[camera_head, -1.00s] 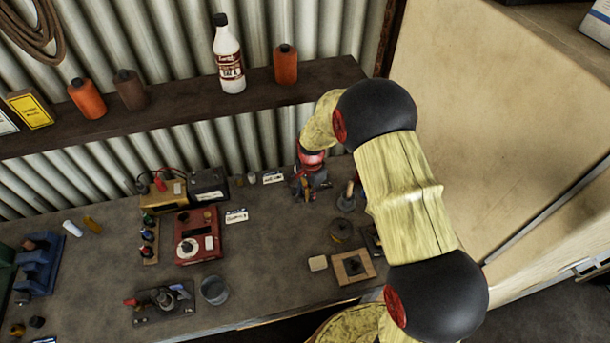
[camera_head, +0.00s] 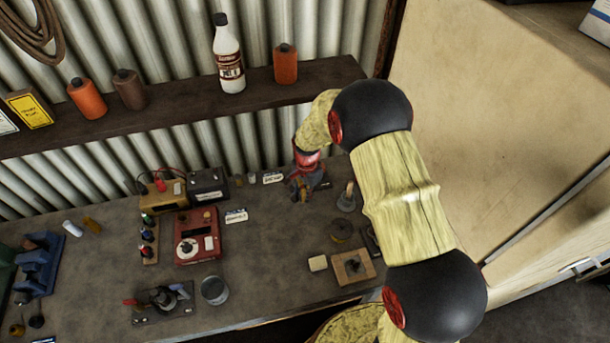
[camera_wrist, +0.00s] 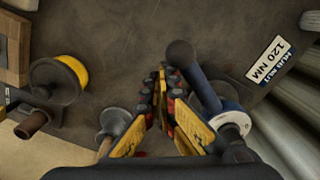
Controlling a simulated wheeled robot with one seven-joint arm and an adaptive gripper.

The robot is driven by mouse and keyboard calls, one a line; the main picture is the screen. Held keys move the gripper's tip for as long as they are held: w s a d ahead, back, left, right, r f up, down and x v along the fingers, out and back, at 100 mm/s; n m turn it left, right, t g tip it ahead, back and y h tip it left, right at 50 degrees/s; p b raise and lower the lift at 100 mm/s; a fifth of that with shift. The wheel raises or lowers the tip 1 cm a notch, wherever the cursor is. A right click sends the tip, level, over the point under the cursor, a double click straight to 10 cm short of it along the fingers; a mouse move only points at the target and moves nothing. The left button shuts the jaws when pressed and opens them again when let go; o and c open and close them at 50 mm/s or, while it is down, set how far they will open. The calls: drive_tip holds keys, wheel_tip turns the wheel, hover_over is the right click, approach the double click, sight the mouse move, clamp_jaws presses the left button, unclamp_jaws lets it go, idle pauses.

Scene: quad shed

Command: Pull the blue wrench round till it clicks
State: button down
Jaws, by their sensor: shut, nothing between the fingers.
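In the wrist view the blue wrench (camera_wrist: 197,82) has a dark ball at its free end and runs down to a pale round collar at the lower right. My gripper (camera_wrist: 164,88) is shut and empty. Its fingers are to the left of the wrench handle, with their tips close to it; I cannot tell whether they touch. In the head view my gripper (camera_head: 301,192) is low over the back of the bench, and the wrench cannot be made out clearly there.
A label reading 120 NM (camera_wrist: 271,57) lies right of the wrench, near the corrugated wall. A yellow-rimmed spool (camera_wrist: 60,80) is on the left. In the head view a red box (camera_head: 197,236) and a metal cup (camera_head: 215,290) stand left on the bench (camera_head: 265,260). A shelf (camera_head: 180,115) runs above.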

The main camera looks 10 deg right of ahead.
sight(294, 194)
drive_tip(key=shift+w+a, duration=0.15)
drive_tip(key=shift+a, duration=0.55)
drive_tip(key=shift+w+a, duration=0.1)
drive_tip(key=shift+a, duration=0.15)
drive_tip(key=shift+w+a+b, duration=0.2)
drive_tip(key=shift+a, duration=0.3)
drive_tip(key=shift+w+a+b, duration=0.15)
drive_tip(key=shift+w+a, duration=0.05)
drive_tip(key=shift+a, duration=0.25)
idle(0.9)
drive_tip(key=shift+w+a, duration=0.15)
drive_tip(key=shift+a, duration=0.05)
idle(0.4)
drive_tip(key=shift+w+a, duration=0.15)
drive_tip(key=shift+a, duration=0.1)
drive_tip(key=shift+w+a, duration=0.1)
idle(0.4)
drive_tip(key=shift+w+a, duration=0.2)
drive_tip(key=shift+a, duration=0.1)
drive_tip(key=shift+w+a+b, duration=0.3)
drive_tip(key=shift+w+a, duration=0.05)
drive_tip(key=shift+w, duration=0.05)
idle(0.5)
drive_tip(key=shift+s, duration=0.1)
